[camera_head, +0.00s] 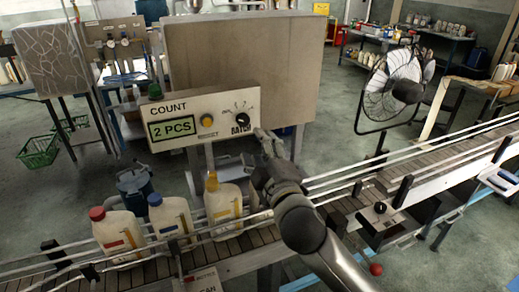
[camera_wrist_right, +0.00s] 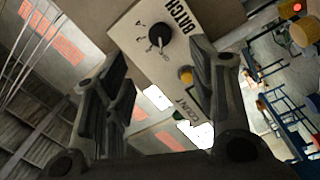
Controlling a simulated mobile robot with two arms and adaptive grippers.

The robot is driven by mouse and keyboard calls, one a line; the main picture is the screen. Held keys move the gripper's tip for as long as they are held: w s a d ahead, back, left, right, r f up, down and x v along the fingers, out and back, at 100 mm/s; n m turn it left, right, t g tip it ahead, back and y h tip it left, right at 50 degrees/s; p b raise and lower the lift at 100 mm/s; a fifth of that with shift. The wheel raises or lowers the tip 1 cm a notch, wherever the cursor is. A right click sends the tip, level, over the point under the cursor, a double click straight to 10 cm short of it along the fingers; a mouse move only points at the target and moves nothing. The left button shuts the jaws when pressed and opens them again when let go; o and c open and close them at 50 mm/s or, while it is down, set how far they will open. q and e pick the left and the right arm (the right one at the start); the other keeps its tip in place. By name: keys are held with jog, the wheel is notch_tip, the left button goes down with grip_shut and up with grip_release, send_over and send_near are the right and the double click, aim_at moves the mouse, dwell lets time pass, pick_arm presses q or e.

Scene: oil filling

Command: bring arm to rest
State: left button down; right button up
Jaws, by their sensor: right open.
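My right arm (camera_head: 310,230) reaches up from the lower right in the head view. Its gripper (camera_head: 268,143) is beside the right end of the control panel (camera_head: 183,108), just below and right of the batch knob (camera_head: 241,119). In the right wrist view the jaws (camera_wrist_right: 160,90) are spread apart with nothing between them. The black batch knob (camera_wrist_right: 160,36) shows beyond them, apart from the fingers, with the panel's yellow button (camera_wrist_right: 186,76). The panel display reads "2 PCS". My left gripper is not in view.
Bottles with a red cap (camera_head: 118,235), blue cap (camera_head: 170,218) and yellow cap (camera_head: 222,205) stand on the conveyor (camera_head: 255,240), left of my right arm. The conveyor's rails run close to the arm. A fan (camera_head: 392,88) stands at the back right. Open floor lies behind the conveyor.

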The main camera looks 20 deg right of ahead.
jog(key=s+d+f+m+g, duration=0.1)
jog(key=s+f+m+g, duration=0.2)
jog(key=f, duration=0.4)
jog(key=s+f+m+g, duration=0.1)
jog(key=s+f+g, duration=0.1)
jog(key=s+f, duration=0.4)
jog(key=s+d+f+m+g, duration=0.1)
jog(key=s+f+m+g, duration=0.2)
jog(key=f, duration=0.6)
jog(key=s+f+m+g, duration=0.25)
jog(key=s+f, duration=0.25)
jog(key=s, duration=0.4)
jog(key=s+f+m+g, duration=0.1)
jog(key=s+f+g, duration=0.35)
jog(key=s, duration=0.45)
notch_tip(320, 180, down, 34)
jog(key=s+a+g+b, duration=0.1)
jog(key=s+b, duration=0.2)
jog(key=b, duration=0.4)
jog(key=s+d+f+b, duration=0.1)
jog(key=s+f+b, duration=0.1)
jog(key=s+f, duration=0.6)
jog(key=s+d+f+g+b, duration=0.1)
jog(key=s+d+f+b, duration=0.1)
jog(key=s+f, duration=0.6)
notch_tip(320, 180, down, 4)
jog(key=shift+f+g+y+b, duration=0.25)
jog(key=shift+g+y+b, duration=0.05)
jog(key=shift+b, duration=0.15)
